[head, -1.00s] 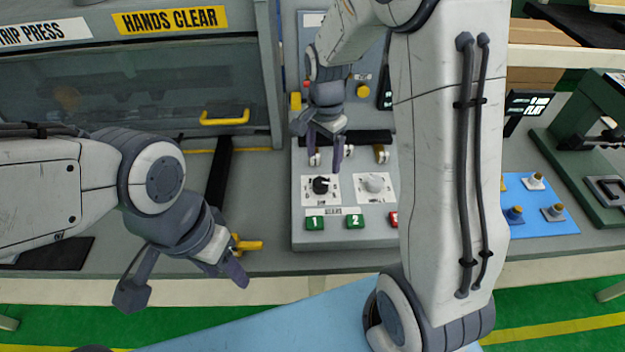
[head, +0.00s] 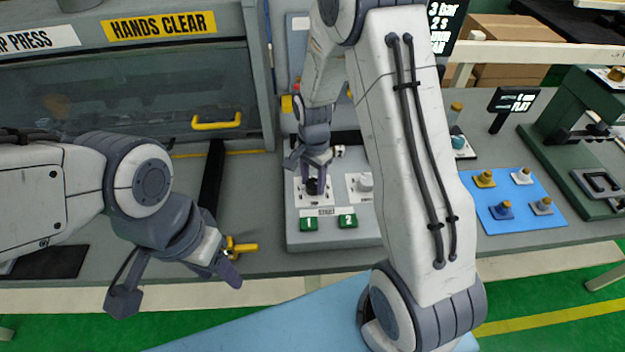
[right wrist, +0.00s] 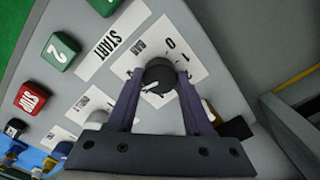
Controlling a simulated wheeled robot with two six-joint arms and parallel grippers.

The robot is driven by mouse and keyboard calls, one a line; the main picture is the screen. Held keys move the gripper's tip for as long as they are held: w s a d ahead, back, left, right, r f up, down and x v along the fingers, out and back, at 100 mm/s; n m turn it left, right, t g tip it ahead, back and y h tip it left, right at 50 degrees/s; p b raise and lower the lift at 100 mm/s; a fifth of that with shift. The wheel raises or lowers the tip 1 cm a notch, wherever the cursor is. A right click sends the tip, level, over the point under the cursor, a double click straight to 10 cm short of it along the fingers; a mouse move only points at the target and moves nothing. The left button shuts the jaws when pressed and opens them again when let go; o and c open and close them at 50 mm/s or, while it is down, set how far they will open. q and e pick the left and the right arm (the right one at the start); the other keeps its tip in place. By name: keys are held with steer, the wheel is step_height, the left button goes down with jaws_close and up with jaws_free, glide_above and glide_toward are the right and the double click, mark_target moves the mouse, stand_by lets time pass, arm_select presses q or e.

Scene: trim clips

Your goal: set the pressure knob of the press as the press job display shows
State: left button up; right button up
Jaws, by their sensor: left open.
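The black pressure knob (head: 313,186) sits on a white scale plate on the press's control panel; it also shows in the right wrist view (right wrist: 159,75), by the word BAR and the numerals 0 and 1. Its white pointer mark faces the lower left there; the mark under it is hidden. My right gripper (right wrist: 160,78) has a finger on each side of the knob; I cannot tell whether they touch it. The job display (head: 443,25), partly behind my right arm, shows "3 bar" and "2 s". My left gripper (head: 177,287) is open and empty before the press.
A second, light knob (head: 364,182) is right of the black one. Green buttons 1 (head: 308,223) and 2 (head: 347,220) lie in front; a red button (right wrist: 32,98) shows in the wrist view. A blue mat (head: 520,220) with several clips lies right.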

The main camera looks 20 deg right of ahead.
jaws_close()
steer(key=n, duration=0.4)
steer(key=shift+n, duration=0.4)
steer(key=n, duration=0.4)
steer(key=shift+n, duration=0.3)
steer(key=n, duration=1)
steer(key=shift+w+d+n, duration=0.1)
steer(key=shift+n, duration=0.3)
